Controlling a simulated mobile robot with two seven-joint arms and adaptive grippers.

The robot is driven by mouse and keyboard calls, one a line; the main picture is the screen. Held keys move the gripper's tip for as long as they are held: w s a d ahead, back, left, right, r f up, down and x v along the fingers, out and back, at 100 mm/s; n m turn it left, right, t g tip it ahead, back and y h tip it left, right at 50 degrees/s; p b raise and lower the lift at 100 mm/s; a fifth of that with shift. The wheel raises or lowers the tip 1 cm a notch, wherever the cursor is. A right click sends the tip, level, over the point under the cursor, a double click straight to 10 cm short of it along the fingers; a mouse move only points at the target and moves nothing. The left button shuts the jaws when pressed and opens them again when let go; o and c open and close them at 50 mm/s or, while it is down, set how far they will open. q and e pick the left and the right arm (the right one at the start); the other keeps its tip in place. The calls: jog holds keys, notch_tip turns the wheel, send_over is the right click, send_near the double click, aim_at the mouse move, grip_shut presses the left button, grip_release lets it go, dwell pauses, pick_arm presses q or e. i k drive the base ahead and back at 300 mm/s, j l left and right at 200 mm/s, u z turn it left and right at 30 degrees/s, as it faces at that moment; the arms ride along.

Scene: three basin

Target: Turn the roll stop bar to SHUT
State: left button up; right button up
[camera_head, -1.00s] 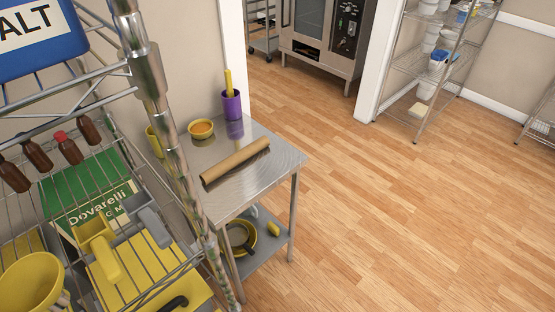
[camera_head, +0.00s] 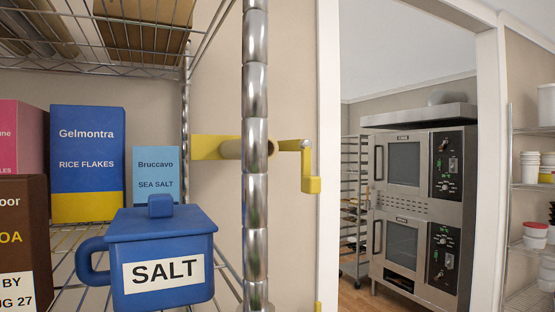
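A yellow bracket (camera_head: 204,147) is fixed on the beige wall behind the shelf rack's front post. No SHUT marking is readable. Neither of my grippers is in view.
A wire rack with a metal post (camera_head: 255,210) stands close in front. It holds a blue SALT pot (camera_head: 161,255) and several boxes, such as rice flakes (camera_head: 87,190). Through the doorway is a double oven (camera_head: 420,210); shelves (camera_head: 530,180) stand at right.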

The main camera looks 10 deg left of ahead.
aim_at(310, 185)
jog(key=i+l, duration=0.15)
jog(key=l, duration=0.25)
jog(key=i+l, duration=0.15)
jog(key=l, duration=0.2)
jog(key=i+l+z, duration=0.1)
jog(key=l, duration=0.3)
